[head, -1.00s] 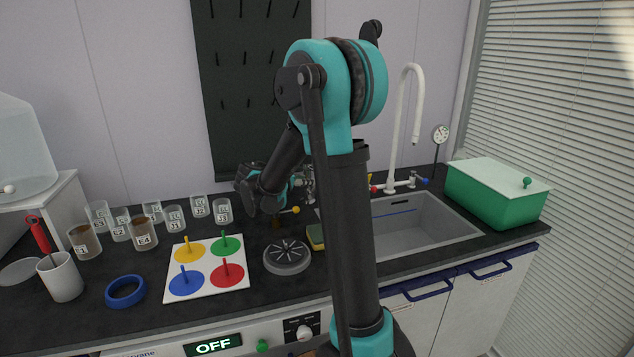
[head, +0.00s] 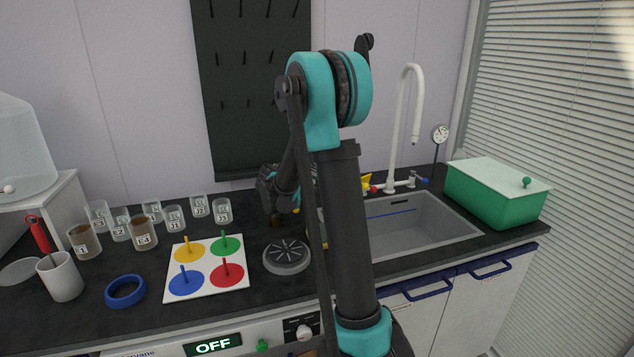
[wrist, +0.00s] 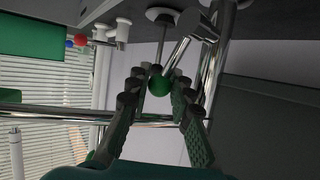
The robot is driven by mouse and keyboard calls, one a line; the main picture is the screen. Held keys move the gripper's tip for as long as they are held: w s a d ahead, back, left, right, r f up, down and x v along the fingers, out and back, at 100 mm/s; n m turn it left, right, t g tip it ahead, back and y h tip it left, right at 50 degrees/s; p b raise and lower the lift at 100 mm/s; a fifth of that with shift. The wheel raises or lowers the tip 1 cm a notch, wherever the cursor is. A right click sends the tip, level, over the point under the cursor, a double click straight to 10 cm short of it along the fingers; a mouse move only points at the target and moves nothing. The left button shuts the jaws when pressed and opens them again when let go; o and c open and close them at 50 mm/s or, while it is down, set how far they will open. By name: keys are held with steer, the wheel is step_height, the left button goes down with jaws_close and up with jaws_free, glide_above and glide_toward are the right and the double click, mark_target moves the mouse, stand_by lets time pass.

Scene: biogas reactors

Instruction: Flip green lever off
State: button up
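The green lever shows in the wrist view as a green ball (wrist: 160,86) on a thin metal rod, beside a chrome pipe fitting. My gripper (wrist: 157,88) is open, with one dark finger on each side of the ball. The ball appears between the fingertips; I cannot tell whether either finger touches it. I cannot make out this green lever in the head view.
Chrome pipes (wrist: 215,65) run close beside the fingers. In the head view a sink (head: 425,235) with a white faucet (head: 397,130) lies right of my arm. A round black disc (head: 287,257), a peg board (head: 205,286) and several beakers stand on the counter.

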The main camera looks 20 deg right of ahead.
jaws_close()
steer(key=shift+a+r+n+t+h, duration=0.2)
steer(key=shift+a+n+t+h, duration=0.45)
steer(key=shift+h, duration=0.65)
steer(key=shift+a, duration=0.2)
steer(key=shift+o, duration=2.1)
jaws_free()
steer(key=shift+a, duration=0.1)
steer(key=v, duration=1.2)
steer(key=shift+w+r, duration=0.1)
